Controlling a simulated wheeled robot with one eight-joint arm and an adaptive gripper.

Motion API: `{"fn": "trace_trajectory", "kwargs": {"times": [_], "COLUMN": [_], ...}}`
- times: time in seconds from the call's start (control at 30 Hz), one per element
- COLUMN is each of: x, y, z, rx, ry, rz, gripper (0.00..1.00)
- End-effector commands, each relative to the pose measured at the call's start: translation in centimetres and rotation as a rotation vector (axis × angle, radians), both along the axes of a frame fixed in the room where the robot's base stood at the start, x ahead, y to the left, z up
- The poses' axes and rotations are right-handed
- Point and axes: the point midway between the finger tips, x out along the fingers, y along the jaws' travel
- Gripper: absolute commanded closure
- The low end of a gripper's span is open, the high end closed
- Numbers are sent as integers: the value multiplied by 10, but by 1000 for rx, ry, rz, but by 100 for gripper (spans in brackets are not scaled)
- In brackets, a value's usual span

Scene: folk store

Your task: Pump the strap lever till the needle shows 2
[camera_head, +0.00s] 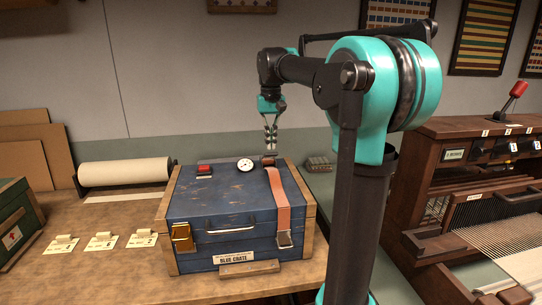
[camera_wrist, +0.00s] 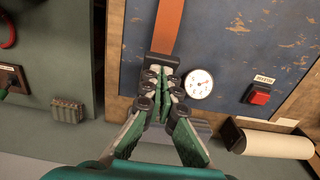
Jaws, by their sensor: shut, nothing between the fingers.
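The blue crate (camera_head: 225,207) stands on the bench with an orange strap (camera_head: 280,199) running over its lid and down the front to a metal buckle (camera_head: 284,240). A dark strap lever piece (camera_head: 268,161) sits at the strap's back end. A round white gauge (camera_head: 245,164) is beside it on the lid; it also shows in the wrist view (camera_wrist: 199,83), its needle too small to read surely. My gripper (camera_head: 271,149) is shut and empty, above the strap's back end. In the wrist view its fingertips (camera_wrist: 162,76) cover the lever area, so contact cannot be told.
A red button (camera_head: 204,170) is on the lid, left of the gauge. A brass latch (camera_head: 182,237) is on the crate's front. A paper roll (camera_head: 125,172) and several tags lie left. A wooden loom (camera_head: 470,170) stands right.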

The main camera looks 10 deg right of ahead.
Motion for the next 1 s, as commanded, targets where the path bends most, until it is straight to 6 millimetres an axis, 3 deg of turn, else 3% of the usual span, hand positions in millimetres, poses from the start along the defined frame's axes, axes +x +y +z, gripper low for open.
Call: {"fn": "trace_trajectory", "kwargs": {"times": [1.0], "x": [-6], "y": [0], "z": [-46], "rx": [0], "ry": [0], "rz": [0], "gripper": [100]}}
